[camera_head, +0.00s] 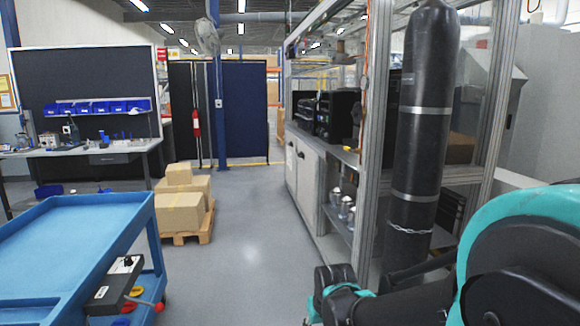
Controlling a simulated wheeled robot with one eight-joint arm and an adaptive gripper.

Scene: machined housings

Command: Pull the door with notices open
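A low light-grey cabinet (306,179) stands inside the metal-framed enclosure right of the aisle. Its long front faces the aisle at a steep angle and looks closed. A small pale sheet (290,157) shows on its left door; I cannot read it, and no other notice on a door is clear. My dark and teal arm comes in from the lower right. Its end (338,290) is low at the bottom centre, in front of the enclosure and well apart from the cabinet. I cannot make out the fingers or whether they hold anything.
A blue cart (75,240) stands at the left front and a pallet (190,237) with cardboard boxes (181,205) behind it. A tall black cylinder (424,130) and frame posts (371,150) stand at right. The grey aisle floor (245,240) is clear.

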